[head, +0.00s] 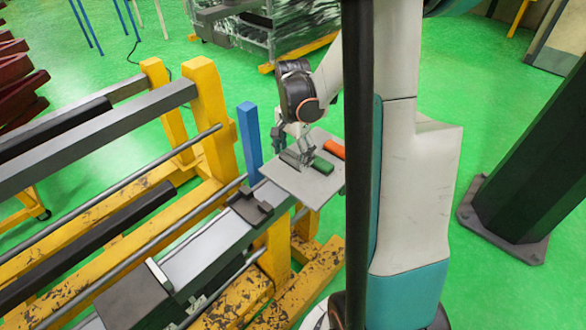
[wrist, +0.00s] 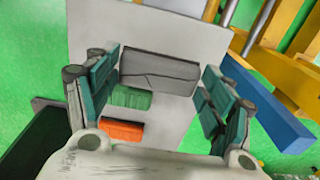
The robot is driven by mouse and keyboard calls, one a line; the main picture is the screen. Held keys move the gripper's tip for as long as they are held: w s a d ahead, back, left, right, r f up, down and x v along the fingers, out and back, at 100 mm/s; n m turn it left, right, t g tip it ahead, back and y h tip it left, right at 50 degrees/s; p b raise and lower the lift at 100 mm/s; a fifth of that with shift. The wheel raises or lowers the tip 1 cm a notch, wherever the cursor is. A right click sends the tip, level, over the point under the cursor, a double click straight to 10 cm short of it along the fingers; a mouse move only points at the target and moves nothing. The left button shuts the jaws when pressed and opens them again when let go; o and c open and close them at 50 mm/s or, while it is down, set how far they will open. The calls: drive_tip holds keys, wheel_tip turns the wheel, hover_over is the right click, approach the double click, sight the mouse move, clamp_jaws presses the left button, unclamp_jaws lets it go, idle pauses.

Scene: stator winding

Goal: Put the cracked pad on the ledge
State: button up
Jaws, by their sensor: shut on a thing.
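The cracked pad (wrist: 160,70) is a grey block with a dark crack line across it, between the fingers of my gripper (wrist: 162,85) in the wrist view. My gripper (head: 296,150) is shut on it, one finger at each end. In the head view the grey pad (head: 291,159) shows partly behind the fingers, over a pale plate (head: 300,187). I cannot tell if it touches the plate. I cannot tell for sure which surface is the ledge.
A green pad (head: 322,165) and an orange pad (head: 335,149) lie on the plate beside the grey one. A blue post (head: 249,142) stands close to the left of the plate. A yellow frame (head: 212,115) with rails fills the left side. A dark column (head: 530,170) stands at right.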

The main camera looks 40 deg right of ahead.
sight(293, 165)
drive_tip(key=shift+f+b, duration=0.7)
drive_tip(key=shift+f, duration=1.75)
drive_tip(key=shift+f, duration=0.15)
drive_tip(key=o, duration=1.1)
wheel_tip(293, 165, up, 12)
drive_tip(key=p, duration=0.3)
drive_tip(key=shift+p, duration=0.35)
